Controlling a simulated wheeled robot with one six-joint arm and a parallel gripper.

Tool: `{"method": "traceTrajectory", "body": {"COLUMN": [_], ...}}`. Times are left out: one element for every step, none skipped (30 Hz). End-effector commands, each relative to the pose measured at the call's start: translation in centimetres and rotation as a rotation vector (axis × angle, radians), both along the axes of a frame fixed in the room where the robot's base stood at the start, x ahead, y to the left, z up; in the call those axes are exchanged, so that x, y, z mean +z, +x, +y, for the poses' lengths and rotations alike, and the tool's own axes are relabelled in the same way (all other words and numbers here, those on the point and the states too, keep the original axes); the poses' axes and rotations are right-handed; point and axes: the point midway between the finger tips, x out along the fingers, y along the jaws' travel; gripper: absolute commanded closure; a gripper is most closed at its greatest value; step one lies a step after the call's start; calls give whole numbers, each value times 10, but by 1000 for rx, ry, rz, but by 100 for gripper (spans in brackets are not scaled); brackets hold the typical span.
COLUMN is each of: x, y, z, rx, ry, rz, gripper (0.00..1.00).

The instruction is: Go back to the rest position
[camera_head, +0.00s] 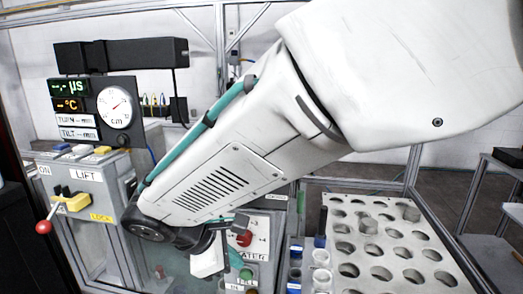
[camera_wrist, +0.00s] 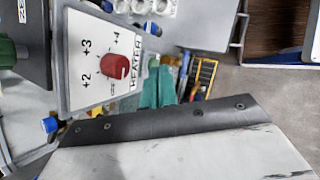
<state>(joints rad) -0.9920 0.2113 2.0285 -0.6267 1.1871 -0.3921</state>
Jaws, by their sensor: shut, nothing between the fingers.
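My arm reaches down from the upper right in the head view. My gripper (camera_head: 236,260) is partly hidden behind the wrist, low in front of the heater panel (camera_head: 262,225). In the wrist view, its teal fingers (camera_wrist: 153,90) are together and hold nothing. The heater panel with its red knob (camera_wrist: 116,66) is at their left in that view. The red knob also shows in the head view (camera_head: 244,239). I cannot tell whether the fingers touch the panel.
The lift panel (camera_head: 85,190) with a red-ended lever (camera_head: 44,227) is at the left, below the displays and dial (camera_head: 114,108). A tray with round holes (camera_head: 405,235) is at the right. Blue-topped containers (camera_head: 296,250) stand between heater panel and tray.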

Motion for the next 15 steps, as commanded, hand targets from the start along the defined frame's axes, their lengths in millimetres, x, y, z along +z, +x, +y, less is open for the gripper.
{"method": "traceTrajectory", "body": {"x": [11,16,20,24,28,32,34,37,40,42,44,46,47,49,50], "y": [-3,-7,-13,-18,-24,-32,-39,-46,-56,-64,-71,-82,-90,-98,-108], "z": [-36,-55,-79,-96,-112,-133,-147,-161,-178,-191,-202,-216,-226,-236,-247], "rx": [-134,-213,-318,-395,-471,-570,-642,-712,-805,-872,-937,-1022,-1084,-1141,-1219], "ry": [55,86,125,155,184,222,250,279,317,345,373,410,438,466,505], "rz": [4,8,13,15,16,18,19,19,18,17,15,12,7,4,-4], "gripper": [100,100,100,100,100,100,100,100,100,100,100,100,100,100,100]}}
